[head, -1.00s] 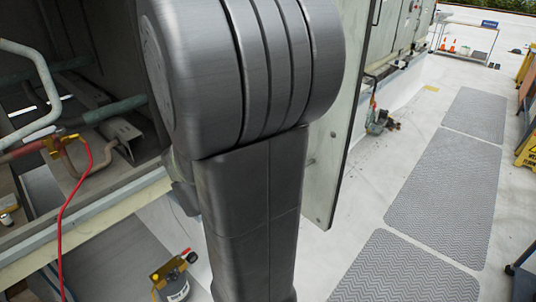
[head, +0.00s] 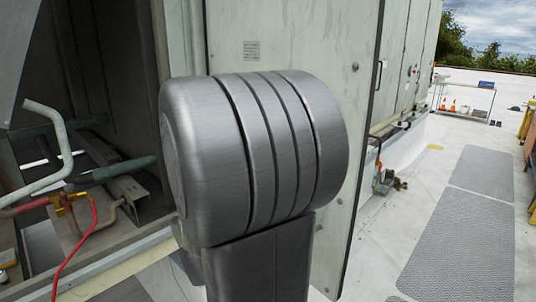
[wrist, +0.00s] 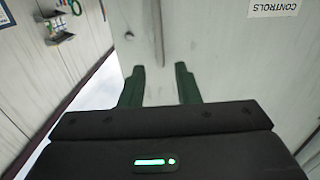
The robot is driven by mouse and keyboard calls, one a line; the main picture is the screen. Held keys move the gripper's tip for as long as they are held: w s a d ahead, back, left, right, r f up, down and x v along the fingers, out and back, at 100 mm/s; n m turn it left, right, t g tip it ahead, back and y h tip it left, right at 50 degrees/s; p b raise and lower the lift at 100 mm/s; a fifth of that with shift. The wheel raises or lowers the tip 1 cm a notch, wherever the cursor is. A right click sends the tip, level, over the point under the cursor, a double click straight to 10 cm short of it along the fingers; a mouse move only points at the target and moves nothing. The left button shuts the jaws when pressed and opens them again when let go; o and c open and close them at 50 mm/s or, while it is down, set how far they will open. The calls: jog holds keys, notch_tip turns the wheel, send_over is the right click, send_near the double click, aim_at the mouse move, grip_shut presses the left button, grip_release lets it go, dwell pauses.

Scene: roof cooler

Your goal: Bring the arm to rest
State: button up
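My gripper (wrist: 159,85) shows in the wrist view with its two dark green fingers apart and nothing between them. Beyond the fingers is a pale panel surface, and a label reading CONTROLS (wrist: 274,8) is at the upper right. In the head view my arm's large grey joint fills the middle of the picture, in front of the cooler's open door (head: 350,150). My gripper itself does not show in the head view.
The open cooler bay at left holds pipes (head: 52,140), a brass fitting and a red hose (head: 78,245). Grey walkway mats (head: 465,235) lie on the white roof at right. A cart (head: 465,98) and orange cones (head: 452,106) stand far off.

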jog(key=p+x, duration=0.1)
jog(key=x, duration=1)
jog(key=shift+p, duration=0.35)
jog(key=shift+d+f, duration=0.1)
jog(key=shift+d, duration=0.05)
